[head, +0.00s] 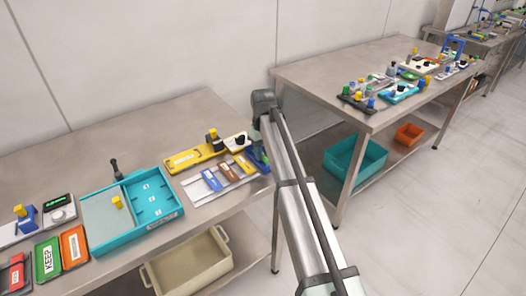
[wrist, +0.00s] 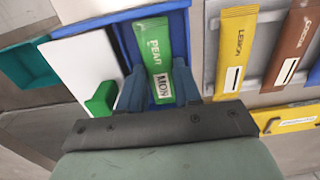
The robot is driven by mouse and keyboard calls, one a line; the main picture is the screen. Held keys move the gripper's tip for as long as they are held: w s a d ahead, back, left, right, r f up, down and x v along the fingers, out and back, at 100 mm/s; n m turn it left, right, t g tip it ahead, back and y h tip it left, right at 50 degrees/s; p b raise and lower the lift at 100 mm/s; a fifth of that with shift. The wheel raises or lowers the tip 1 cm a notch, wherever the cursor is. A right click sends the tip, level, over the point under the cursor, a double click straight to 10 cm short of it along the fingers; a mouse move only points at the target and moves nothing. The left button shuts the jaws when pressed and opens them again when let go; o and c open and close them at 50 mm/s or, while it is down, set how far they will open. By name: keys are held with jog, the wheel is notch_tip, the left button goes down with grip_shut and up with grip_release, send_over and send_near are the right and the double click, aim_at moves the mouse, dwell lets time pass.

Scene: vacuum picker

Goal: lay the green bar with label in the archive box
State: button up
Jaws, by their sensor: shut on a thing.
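The green bar (wrist: 152,40) carries the word PEAR and a white label with partly visible letters reading MON. In the wrist view it is between the two fingers of my gripper (wrist: 160,92), which is shut on it. The bar lies within the outline of a blue box (wrist: 184,40), which looks like the archive box. I cannot tell whether the bar touches the box's floor. In the head view my gripper (head: 259,158) is at the right end of the near table, and my arm hides most of the bar and the box.
A rack (head: 205,194) with several coloured bars stands left of my gripper, including yellow LEMON (wrist: 234,50) and brown COCOA (wrist: 292,45). A white board (wrist: 85,75) with a green block (wrist: 103,99) adjoins the blue box. A teal tray (head: 165,218) stands further left.

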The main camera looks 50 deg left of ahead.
aim_at(263, 155)
jog(key=shift+f, duration=0.15)
jog(key=o, duration=0.7)
jog(key=shift+o, duration=0.2)
notch_tip(263, 155, up, 12)
jog(key=shift+r, duration=0.2)
dwell(0.4)
